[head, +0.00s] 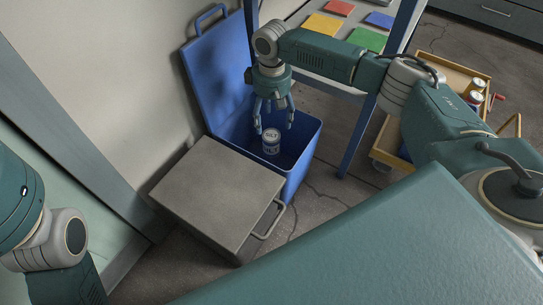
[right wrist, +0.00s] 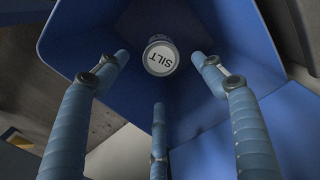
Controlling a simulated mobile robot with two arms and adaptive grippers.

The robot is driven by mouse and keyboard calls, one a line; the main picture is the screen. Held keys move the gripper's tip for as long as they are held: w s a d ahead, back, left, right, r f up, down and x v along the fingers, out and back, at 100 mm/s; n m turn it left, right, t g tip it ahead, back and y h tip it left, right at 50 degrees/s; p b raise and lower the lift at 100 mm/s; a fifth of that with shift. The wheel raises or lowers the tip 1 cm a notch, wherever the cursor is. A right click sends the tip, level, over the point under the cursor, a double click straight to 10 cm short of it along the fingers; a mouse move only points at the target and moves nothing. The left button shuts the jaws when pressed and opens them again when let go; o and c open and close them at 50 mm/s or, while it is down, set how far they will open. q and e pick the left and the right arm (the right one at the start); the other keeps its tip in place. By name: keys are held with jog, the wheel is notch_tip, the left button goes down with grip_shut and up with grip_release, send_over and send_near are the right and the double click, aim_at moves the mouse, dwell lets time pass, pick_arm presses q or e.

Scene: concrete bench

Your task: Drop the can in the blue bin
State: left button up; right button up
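The can (head: 271,141) is white and blue-grey, with "SILT" on its pale top, which also shows in the right wrist view (right wrist: 160,58). It is inside the mouth of the blue bin (head: 299,178), close to upright. I cannot tell whether it rests on the bin's floor. My right gripper (head: 273,120) points down over the bin, fingers spread open. In the right wrist view its blue-grey fingers (right wrist: 158,75) stand apart from the can and hold nothing. The left arm shows at the left edge, but its gripper is out of view.
The bin's blue lid (head: 215,75) stands open against the wall. A grey box with a handle (head: 215,190) stands in front of the bin. A blue-legged table (head: 330,75) with coloured squares is behind. A wooden-edged cart (head: 465,75) with cans stands at right.

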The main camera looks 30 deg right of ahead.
notch_tip(320, 180, up, 12)
dwell(0.7)
dwell(0.4)
